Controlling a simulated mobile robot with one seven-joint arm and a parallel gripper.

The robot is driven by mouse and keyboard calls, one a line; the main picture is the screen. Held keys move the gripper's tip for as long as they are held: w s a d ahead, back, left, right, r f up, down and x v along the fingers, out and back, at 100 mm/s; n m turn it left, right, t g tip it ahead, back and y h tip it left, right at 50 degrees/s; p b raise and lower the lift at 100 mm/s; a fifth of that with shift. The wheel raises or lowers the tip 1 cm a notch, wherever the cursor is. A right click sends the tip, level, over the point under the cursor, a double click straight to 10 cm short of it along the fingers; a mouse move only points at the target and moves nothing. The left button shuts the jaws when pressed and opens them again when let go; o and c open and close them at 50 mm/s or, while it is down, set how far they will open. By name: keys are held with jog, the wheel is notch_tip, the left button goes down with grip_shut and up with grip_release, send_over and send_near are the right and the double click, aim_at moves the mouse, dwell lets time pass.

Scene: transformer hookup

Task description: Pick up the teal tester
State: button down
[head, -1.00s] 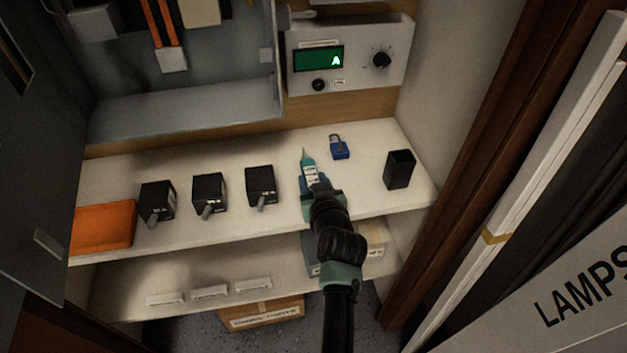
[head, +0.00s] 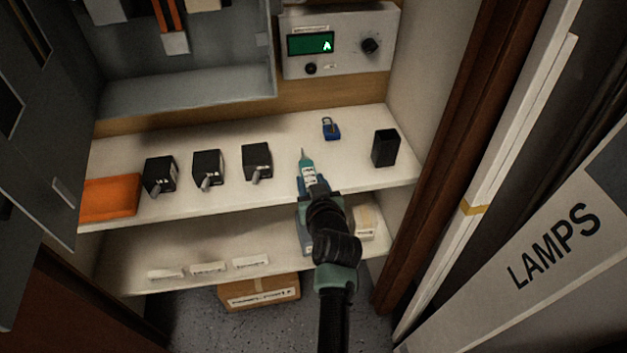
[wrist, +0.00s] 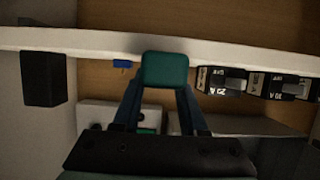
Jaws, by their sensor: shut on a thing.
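The teal tester (head: 308,172) is a slim teal body with a pale label and a thin pointed tip. In the head view it points up and away from my gripper (head: 313,188), which is shut on it. In the wrist view the blunt teal end of the tester (wrist: 165,70) sits between the two fingers of my gripper (wrist: 162,88). The tester appears held near the front edge of the upper shelf (head: 240,198). How far it is from the shelf surface is hard to tell. My gripper hides its lower part in the head view.
Several black breakers stand left of the tester, the nearest being a black breaker (head: 257,161). An orange box (head: 110,197) lies at the far left. A blue padlock (head: 331,129) and a black open holder (head: 385,148) stand to the right. A meter panel (head: 338,42) is behind.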

jog(key=shift+s, duration=0.1)
jog(key=shift+c, duration=1.8)
grip_release()
jog(key=p+v, duration=0.2)
jog(key=v, duration=1)
jog(key=shift+s+r, duration=0.25)
jog(key=shift+s, duration=0.1)
